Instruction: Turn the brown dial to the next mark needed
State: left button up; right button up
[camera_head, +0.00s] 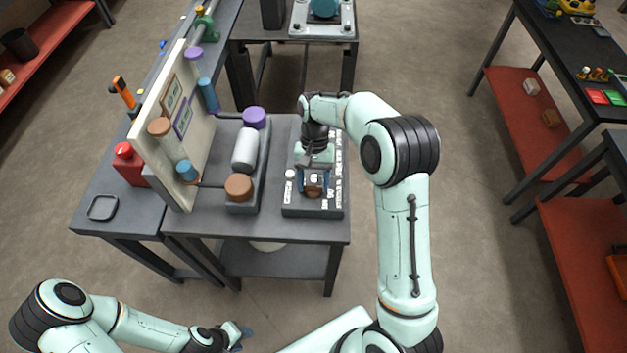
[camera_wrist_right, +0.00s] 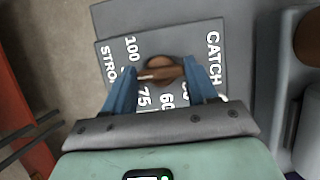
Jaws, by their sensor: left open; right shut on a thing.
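The brown dial (camera_wrist_right: 160,73) sits on a dark grey panel (camera_wrist_right: 215,45) with white printing around it. In the right wrist view I read 100, 75, 60, CATCH and part of a word STRO. My right gripper (camera_wrist_right: 162,76) is shut on the dial, one blue finger on each side. In the head view the dial (camera_head: 313,190) shows small below my right gripper (camera_head: 313,182), partly covered by it. A light line lies along the dial's bar. Which mark it points to is hard to tell. My left gripper (camera_head: 238,335) is open and empty at the bottom, away from the table.
Left of the panel stands a grey block with a brown cap (camera_head: 239,187), a silver cylinder (camera_head: 245,149) and a purple cap (camera_head: 255,117). A tilted cream board (camera_head: 187,140) carries coloured cylinders and two framed notes. A red canister (camera_head: 129,164) stands behind it.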

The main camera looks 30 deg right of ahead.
jog(key=o, duration=1.1)
jog(key=shift+c, duration=0.2)
pick_arm(q)
jog(key=w+r, duration=0.1)
jog(key=w+r+p, duration=0.1)
jog(key=shift+w+r+p, duration=0.1)
jog(key=shift+w+p, duration=0.2)
pick_arm(e)
jog(key=v, duration=1.3)
jog(key=shift+r, duration=0.3)
